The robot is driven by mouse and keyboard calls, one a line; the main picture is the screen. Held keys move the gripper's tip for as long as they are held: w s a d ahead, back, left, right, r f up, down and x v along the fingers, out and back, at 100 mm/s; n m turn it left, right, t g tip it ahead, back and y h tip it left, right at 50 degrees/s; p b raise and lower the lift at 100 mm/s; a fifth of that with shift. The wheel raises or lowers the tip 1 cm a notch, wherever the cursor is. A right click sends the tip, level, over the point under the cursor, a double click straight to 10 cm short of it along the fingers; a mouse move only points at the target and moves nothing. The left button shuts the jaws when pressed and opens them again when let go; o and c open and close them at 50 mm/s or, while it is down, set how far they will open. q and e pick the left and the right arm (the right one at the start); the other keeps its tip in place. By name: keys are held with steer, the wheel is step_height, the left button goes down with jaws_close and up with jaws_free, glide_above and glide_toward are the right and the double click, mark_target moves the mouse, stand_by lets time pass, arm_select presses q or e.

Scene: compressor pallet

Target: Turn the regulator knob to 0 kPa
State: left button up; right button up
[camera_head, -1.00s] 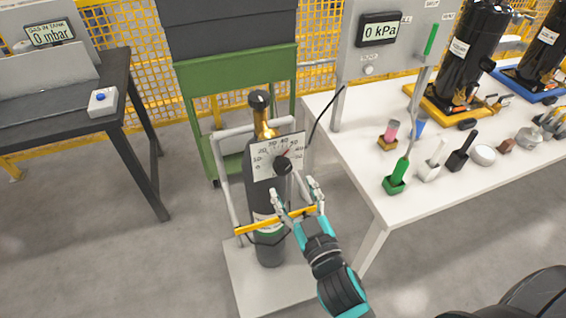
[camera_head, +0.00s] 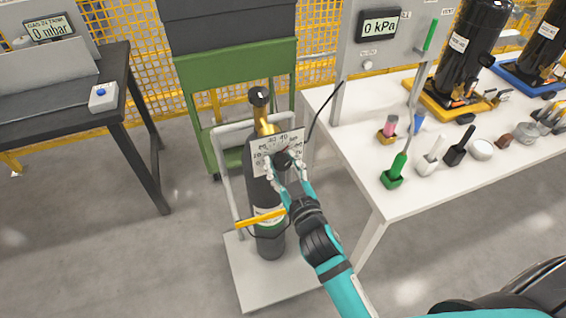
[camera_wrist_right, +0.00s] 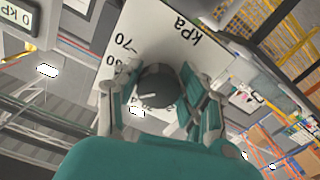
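The regulator knob (camera_wrist_right: 158,86) is round and dark with a white mark, in front of a white kPa scale plate (camera_wrist_right: 150,35). In the head view the plate (camera_head: 263,160) sits on the dark gas cylinder (camera_head: 268,241) with a brass neck. My right gripper (camera_head: 286,164) is at the knob, its open fingers on either side of it. In the right wrist view the fingers (camera_wrist_right: 157,90) flank the knob, with a small gap on the left; contact on the right is unclear. The fingers hide part of the scale, and I cannot read the setting. My left gripper is out of view.
A display (camera_head: 380,25) on the panel reads 0 kPa. The white table (camera_head: 400,208) with several small items stands right of the cylinder trolley (camera_head: 245,275). A dark table (camera_head: 120,92) stands to the left. A green cabinet (camera_head: 240,80) is behind.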

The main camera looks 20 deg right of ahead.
steer(key=c, duration=0.6)
steer(key=shift+c, duration=0.2)
